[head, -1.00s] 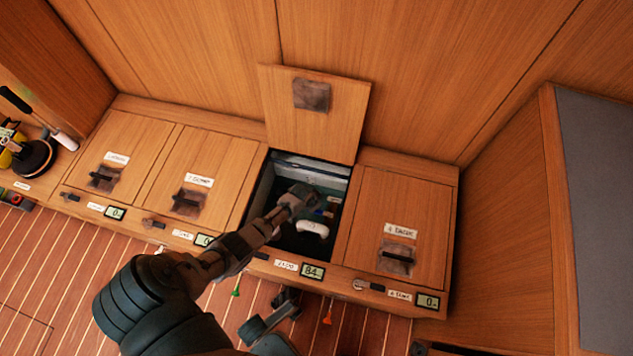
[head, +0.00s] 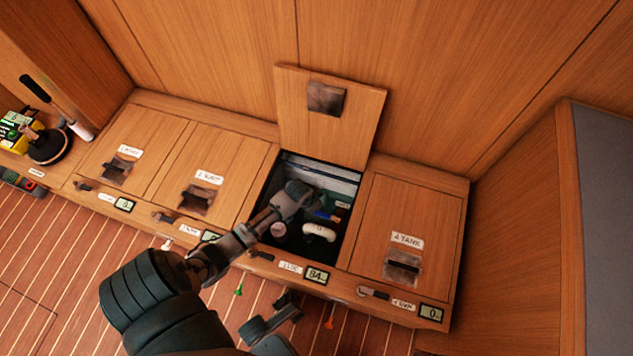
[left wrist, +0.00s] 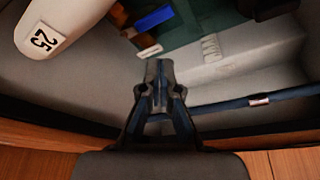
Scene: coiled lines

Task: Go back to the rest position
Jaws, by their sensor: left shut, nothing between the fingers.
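My left gripper (head: 299,190) reaches down into the open locker (head: 352,222), third in the row, from the lower left. Its fingers are shut with nothing between them, as the left wrist view shows (left wrist: 158,75). Inside the locker lie a white curved item (head: 319,232), a round pinkish item (head: 279,231) and a small blue item (head: 326,215). The left wrist view shows a white item marked 25 (left wrist: 42,40) and a blue piece (left wrist: 154,19) on dark green, apart from the fingers.
The open lid (head: 330,130) leans against the wooden wall behind. Closed lids stand left (head: 205,172) and right (head: 405,215). A display on the front reads 84 (head: 317,276). Tools and a yellow box (head: 18,128) sit at far left. The striped floor (head: 60,260) lies in front.

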